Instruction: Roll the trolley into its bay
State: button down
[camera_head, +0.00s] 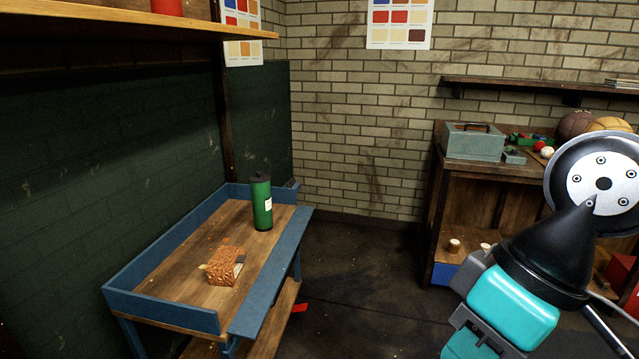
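A low wooden bench-like unit with blue rims (165,315) stands at the left along the dark green wall. It has a lower shelf and looks like the trolley, but no wheels show. A green bottle with a dark cap (262,205) stands upright on its top. A brown, rough-textured block (225,267) lies nearer on the same top. My arm, teal, black and white, fills the lower right. The fingertips of my gripper do not show.
A wooden workbench (432,200) stands at the right back with a grey-blue box (473,141) and leather balls (577,123) on it. A shelf (130,20) overhangs the upper left. Dark floor (350,260) lies open between trolley and workbench.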

aim_at(166, 286)
jog(key=z, duration=0.7)
jog(key=i, duration=3.2)
jog(key=u, duration=1.3)
jog(key=i, duration=0.9)
jog(key=u, duration=0.7)
